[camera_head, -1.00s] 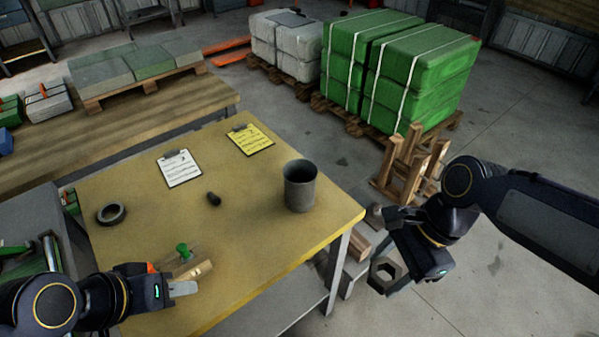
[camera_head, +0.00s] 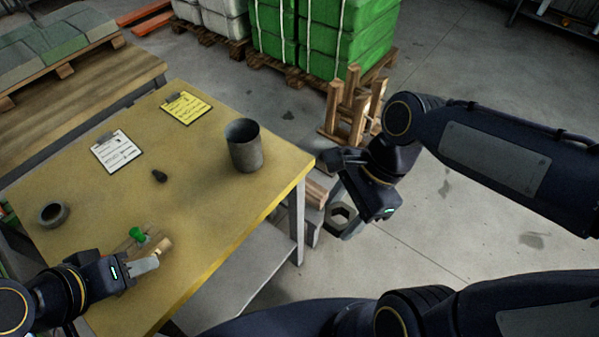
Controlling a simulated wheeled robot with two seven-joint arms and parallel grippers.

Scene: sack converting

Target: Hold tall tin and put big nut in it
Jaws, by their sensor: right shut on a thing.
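The tall tin (camera_head: 246,152) is a dark grey open cylinder. It stands upright on the yellow tabletop (camera_head: 205,225), near the right edge. The big nut (camera_head: 352,226) is a grey hexagonal ring with a wide hole. My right gripper (camera_head: 343,204) is shut on it and holds it beyond the table's right edge, to the lower right of the tin. My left gripper (camera_head: 146,266) is over the table's front left part, apart from the tin, beside a wooden piece with a green knob (camera_head: 138,235). Its finger gap is not clear from here.
A grey ring (camera_head: 53,214), a small dark object (camera_head: 160,176), a white clipboard (camera_head: 116,151) and a yellow clipboard (camera_head: 187,107) lie on the table. A wooden trestle-like frame (camera_head: 354,106) stands on the floor behind my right gripper. The tabletop around the tin is clear.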

